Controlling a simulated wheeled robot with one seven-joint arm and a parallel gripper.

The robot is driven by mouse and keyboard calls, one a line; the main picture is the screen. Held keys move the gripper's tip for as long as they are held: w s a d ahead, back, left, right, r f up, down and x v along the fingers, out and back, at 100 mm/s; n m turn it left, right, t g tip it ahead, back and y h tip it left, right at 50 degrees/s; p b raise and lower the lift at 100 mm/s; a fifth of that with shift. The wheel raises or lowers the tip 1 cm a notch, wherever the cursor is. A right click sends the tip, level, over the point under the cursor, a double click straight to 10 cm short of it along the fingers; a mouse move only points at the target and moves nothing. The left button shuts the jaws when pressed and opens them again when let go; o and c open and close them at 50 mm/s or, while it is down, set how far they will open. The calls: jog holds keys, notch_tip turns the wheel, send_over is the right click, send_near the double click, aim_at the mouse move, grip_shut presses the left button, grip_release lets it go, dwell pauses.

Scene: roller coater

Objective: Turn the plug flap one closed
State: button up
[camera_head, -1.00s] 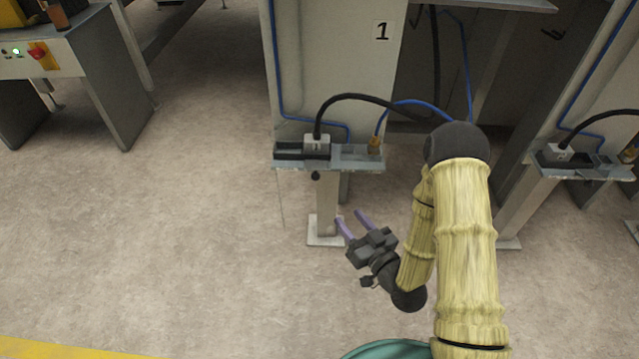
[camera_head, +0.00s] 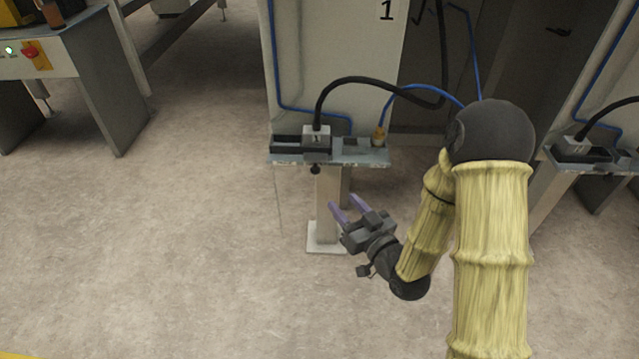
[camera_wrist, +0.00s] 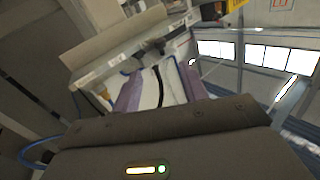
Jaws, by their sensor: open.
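The plug unit of station one stands on a small grey shelf (camera_head: 350,157) in the head view. A light grey plug (camera_head: 316,138) with a thick black cable sits in a dark housing (camera_head: 287,144). A small black knob (camera_head: 315,169) hangs below the shelf's front edge. I cannot tell which part is the flap or how it stands. My gripper (camera_head: 347,205) is open and empty, its purple fingers apart, below and in front of the shelf, touching nothing visible. In the wrist view both purple fingers (camera_wrist: 158,75) show, tilted upward; the plug is not clear there.
A brass-coloured fitting (camera_head: 379,137) with a blue hose sits at the shelf's right. The shelf's post (camera_head: 327,205) stands behind my gripper. A similar station (camera_head: 585,158) is at the right, a control desk (camera_head: 60,70) at the left. The floor between is clear.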

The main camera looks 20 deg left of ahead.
aim_at(318, 173)
jog(key=b+x, duration=0.2)
jog(key=x, duration=0.9)
jog(key=shift+w+a+b, duration=0.15)
jog(key=shift+a+b, duration=0.15)
jog(key=shift+b, duration=0.05)
grip_shut()
